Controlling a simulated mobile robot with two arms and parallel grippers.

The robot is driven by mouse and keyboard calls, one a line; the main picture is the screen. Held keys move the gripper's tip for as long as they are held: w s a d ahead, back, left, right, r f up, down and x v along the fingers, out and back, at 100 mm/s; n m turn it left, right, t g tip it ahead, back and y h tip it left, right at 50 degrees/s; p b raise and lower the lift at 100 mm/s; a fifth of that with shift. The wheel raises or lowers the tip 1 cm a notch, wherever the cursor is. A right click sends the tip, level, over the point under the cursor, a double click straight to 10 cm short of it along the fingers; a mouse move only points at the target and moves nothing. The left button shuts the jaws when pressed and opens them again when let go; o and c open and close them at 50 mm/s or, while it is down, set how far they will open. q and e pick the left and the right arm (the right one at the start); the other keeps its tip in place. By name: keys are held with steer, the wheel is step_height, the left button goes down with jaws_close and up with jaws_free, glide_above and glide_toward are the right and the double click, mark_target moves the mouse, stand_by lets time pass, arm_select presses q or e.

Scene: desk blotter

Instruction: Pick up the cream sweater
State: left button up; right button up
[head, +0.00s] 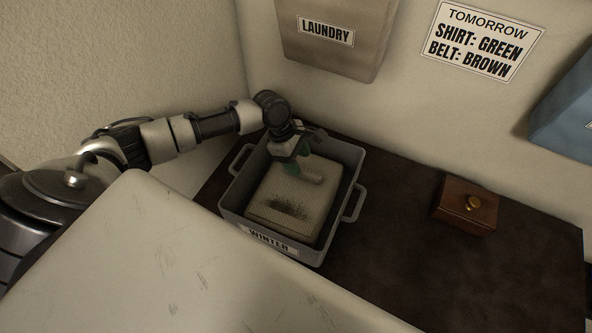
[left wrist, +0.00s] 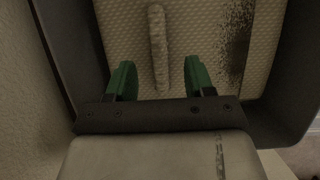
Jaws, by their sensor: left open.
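The cream sweater (head: 262,203) is a folded, knitted block lying in the grey bin (head: 228,208) labelled WINTER. It has a dark patch on its near side and a raised roll (head: 311,173) across its top. In the left wrist view the sweater (left wrist: 200,45) fills the upper middle, with the dark patch at the right. My left gripper (left wrist: 160,80) is open, its green fingers on either side of the raised roll, with gaps on both sides. In the head view my left gripper (head: 295,165) is over the sweater's far part. My right gripper is not in view.
The bin's walls and handles surround the sweater on the dark surface (head: 375,265). A small wooden box (head: 465,206) with a brass knob stands to the right. A LAUNDRY bag (head: 335,45) and a clothing note (head: 482,40) are on the wall, with something blue (head: 570,110) at right.

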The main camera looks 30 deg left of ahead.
mark_target(302, 168)
arm_select(q)
steer(key=x, duration=0.4)
steer(key=shift+a+f, duration=0.15)
steer(key=shift+a, duration=0.1)
jaws_close()
